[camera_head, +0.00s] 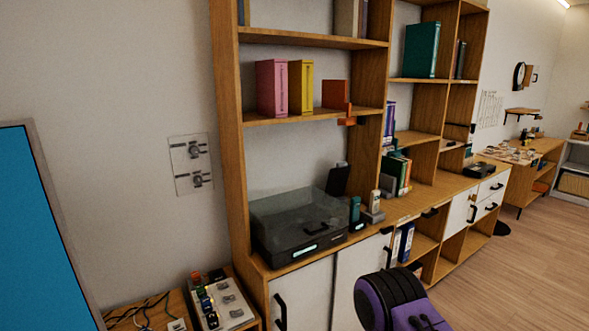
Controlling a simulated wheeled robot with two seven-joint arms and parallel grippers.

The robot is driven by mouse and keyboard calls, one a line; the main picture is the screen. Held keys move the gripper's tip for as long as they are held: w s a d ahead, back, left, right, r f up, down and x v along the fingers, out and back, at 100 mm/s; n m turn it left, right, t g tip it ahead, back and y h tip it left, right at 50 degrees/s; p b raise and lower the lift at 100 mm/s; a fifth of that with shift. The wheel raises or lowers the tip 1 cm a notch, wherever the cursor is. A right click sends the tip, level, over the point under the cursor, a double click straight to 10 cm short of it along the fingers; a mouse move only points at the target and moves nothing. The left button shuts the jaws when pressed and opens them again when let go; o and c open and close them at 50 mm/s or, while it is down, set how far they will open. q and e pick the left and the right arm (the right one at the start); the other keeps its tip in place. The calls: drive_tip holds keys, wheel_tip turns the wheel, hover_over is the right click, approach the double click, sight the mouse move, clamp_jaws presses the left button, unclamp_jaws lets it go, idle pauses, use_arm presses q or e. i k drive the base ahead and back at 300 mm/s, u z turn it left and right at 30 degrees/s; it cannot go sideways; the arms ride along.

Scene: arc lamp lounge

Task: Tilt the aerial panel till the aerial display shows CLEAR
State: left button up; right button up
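A dark, flat, tilted panel (338,179) stands on the wooden cabinet top behind the right end of a turntable; it may be the aerial panel. A small lit display (357,227) sits in front of it, beside the turntable's right corner; it may be the aerial display. Its text is too small to read. A teal upright block (355,209) stands just behind that display. Neither gripper's fingers can be seen. A purple and black arm part of mine shows at the bottom, in front of the cabinet and apart from the panel.
The turntable (301,224) has a smoky lid and its own lit strip. A grey device (374,207) stands to the right. Shelves with books rise above. A control board (220,301) and cables lie low left; a large blue screen (40,240) stands left. Floor at right is clear.

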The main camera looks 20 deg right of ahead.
sight(337, 180)
drive_tip(key=z, duration=1)
drive_tip(key=i, duration=1.55)
drive_tip(key=u, duration=0.75)
